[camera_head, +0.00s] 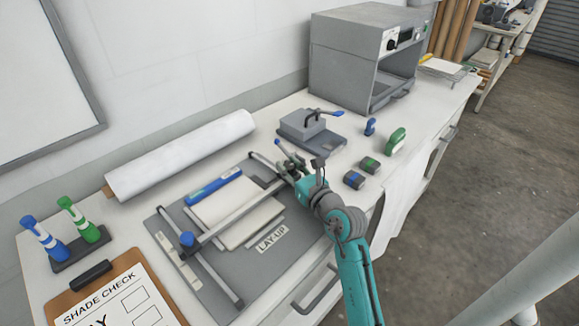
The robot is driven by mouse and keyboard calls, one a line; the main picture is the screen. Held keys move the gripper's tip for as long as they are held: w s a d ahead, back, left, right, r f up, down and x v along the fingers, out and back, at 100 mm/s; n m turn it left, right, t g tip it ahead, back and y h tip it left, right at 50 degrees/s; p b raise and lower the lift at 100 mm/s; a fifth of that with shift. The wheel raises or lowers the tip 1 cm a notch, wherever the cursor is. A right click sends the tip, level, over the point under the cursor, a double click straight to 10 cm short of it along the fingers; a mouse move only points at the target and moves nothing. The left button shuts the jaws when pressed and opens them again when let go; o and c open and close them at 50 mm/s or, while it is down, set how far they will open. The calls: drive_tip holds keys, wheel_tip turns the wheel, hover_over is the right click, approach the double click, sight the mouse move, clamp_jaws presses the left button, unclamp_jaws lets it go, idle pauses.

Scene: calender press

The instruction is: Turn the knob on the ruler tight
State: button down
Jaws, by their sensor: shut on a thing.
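The ruler (234,212) is a long grey bar lying across the white sheets on the lay-up board. A blue knob (187,239) stands at its near left end, apart from my gripper. My gripper (298,171) is at the ruler's far right end, low over the board, and is shut on the knob there. My fingers and wrist hide that knob, so its turn and its fit to the bar cannot be seen. A stick with a blue tip (278,143) rises just left of my gripper.
The grey board (213,284) has side rails (216,279) and a blue strip (214,186). A white roll (180,155) lies behind. A grey block with a blue-handled lever (312,126), small blue and green items (369,164) and a grey oven (350,60) stand beyond. A clipboard (120,295) lies front left.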

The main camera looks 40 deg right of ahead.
drive_tip(key=shift+s+d+f+m+g+h, duration=0.15)
drive_tip(key=shift+m+h, duration=0.25)
drive_tip(key=shift+h, duration=0.2)
drive_tip(key=shift+w+a+m+g+h, duration=0.15)
drive_tip(key=shift+m+h, duration=0.25)
drive_tip(key=shift+h, duration=0.2)
drive_tip(key=c, duration=0.8)
unclamp_jaws()
drive_tip(key=shift+s+d, duration=0.1)
drive_tip(key=shift+d, duration=0.05)
drive_tip(key=shift+o, duration=0.2)
drive_tip(key=v, duration=1.2)
